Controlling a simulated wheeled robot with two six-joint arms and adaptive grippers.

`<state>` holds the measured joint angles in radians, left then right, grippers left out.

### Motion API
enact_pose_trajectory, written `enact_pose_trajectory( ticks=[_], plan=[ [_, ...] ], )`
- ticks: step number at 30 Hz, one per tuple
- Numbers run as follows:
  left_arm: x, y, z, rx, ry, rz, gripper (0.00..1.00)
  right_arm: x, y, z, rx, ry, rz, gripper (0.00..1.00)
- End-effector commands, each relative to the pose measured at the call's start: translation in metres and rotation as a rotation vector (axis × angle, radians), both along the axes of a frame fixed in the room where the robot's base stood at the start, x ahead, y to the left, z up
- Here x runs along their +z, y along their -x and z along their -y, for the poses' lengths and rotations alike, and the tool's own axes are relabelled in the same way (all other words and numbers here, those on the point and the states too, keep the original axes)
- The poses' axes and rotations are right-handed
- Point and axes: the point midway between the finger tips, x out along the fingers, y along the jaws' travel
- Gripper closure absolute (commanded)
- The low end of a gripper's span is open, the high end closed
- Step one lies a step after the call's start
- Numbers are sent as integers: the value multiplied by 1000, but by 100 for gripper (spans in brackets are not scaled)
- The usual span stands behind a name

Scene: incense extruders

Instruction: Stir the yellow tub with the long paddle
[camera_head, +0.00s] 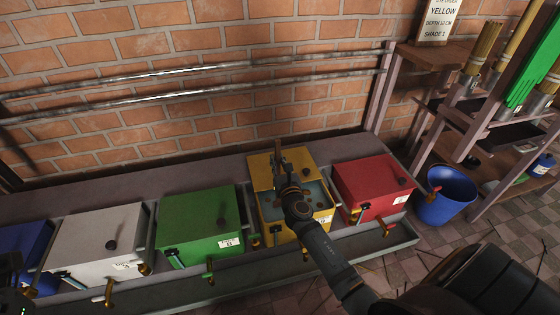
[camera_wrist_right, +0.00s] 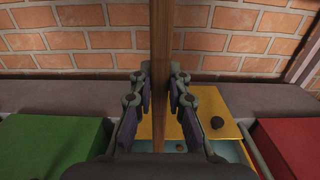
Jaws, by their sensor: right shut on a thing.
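The yellow tub (camera_head: 322,229) stands in the row of tubs along the brick wall. Its front part is open and shows pale bluish liquid with brown bits; a yellow cover (camera_wrist_right: 228,127) with a dark knob lies over the back part. My right gripper (camera_head: 283,172) is over the tub, shut on the brown wooden shaft of the long paddle (camera_wrist_right: 161,50). The shaft stands upright between the fingers in the right wrist view. The paddle's lower end is hidden, so I cannot tell how deep it sits.
A green tub (camera_head: 200,222) stands close on the left and a red tub (camera_head: 370,180) on the right. A white tub (camera_head: 92,240) is farther left. A blue bucket (camera_head: 446,197) stands by the shelf (camera_head: 492,175). Metal pipes (camera_head: 200,95) run along the wall behind.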

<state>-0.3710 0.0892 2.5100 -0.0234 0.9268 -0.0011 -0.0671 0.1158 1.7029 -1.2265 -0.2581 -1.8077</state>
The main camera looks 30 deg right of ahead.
Motion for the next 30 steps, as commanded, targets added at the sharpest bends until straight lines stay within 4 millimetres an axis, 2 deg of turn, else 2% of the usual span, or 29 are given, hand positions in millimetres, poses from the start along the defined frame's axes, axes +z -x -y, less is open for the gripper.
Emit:
enact_pose_trajectory(
  ticks=[11, 24, 30],
  plan=[
    [-4, 0, 0, 0, 0, 0, 100, 0, 13, 55, 1, 7, -1, 100],
    [-27, 0, 0, 0, 0, 0, 100, -3, 30, 124, 1, 7, -2, 100],
    [-29, 0, 0, 0, 0, 0, 100, 0, 33, 136, 1, 1, 1, 100]
  ],
)
